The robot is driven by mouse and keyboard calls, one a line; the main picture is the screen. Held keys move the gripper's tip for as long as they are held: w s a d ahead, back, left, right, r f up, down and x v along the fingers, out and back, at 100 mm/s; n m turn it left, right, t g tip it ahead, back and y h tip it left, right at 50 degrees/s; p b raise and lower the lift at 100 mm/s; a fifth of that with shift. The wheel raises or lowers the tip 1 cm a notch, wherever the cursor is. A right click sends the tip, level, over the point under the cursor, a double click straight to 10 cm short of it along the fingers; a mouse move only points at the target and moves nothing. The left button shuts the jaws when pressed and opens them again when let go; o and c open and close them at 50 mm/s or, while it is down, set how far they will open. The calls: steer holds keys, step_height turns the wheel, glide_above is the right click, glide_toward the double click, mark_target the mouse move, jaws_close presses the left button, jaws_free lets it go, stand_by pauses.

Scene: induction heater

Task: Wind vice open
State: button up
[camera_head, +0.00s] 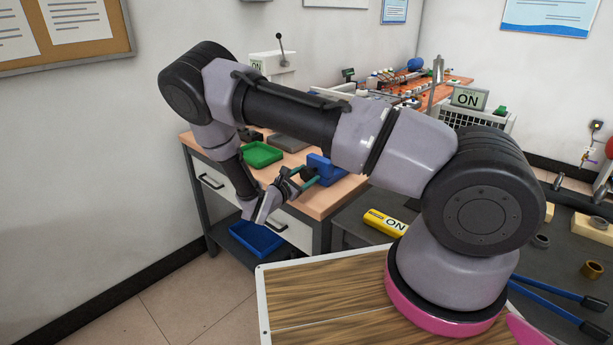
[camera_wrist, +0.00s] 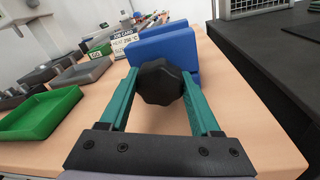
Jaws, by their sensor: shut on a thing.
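The blue vice (camera_head: 325,170) stands at the front edge of the wooden bench, and its blue body (camera_wrist: 165,47) fills the upper middle of the wrist view. A black lobed knob (camera_wrist: 160,82) sits on the vice's near side. My gripper (camera_wrist: 160,88) has its two green fingers on either side of this knob and is shut on it. In the head view my gripper (camera_head: 302,178) reaches the vice from the front, and the knob cannot be made out there.
A green tray (camera_wrist: 42,113) lies left of the vice on the bench (camera_head: 300,200); it also shows in the head view (camera_head: 262,154). A label sign (camera_wrist: 125,38) stands behind. A blue tray (camera_head: 256,238) sits low under the bench. A dark table (camera_wrist: 265,50) adjoins at right.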

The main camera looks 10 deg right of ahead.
steer(key=shift+a+n, duration=0.1)
steer(key=shift+n, duration=0.5)
steer(key=shift+w, duration=0.1)
steer(key=o, duration=1.4)
steer(key=shift+c, duration=0.2)
steer(key=v, duration=1)
steer(key=shift+s+a+r, duration=0.15)
steer(key=shift+s+a, duration=0.1)
steer(key=shift+s, duration=0.05)
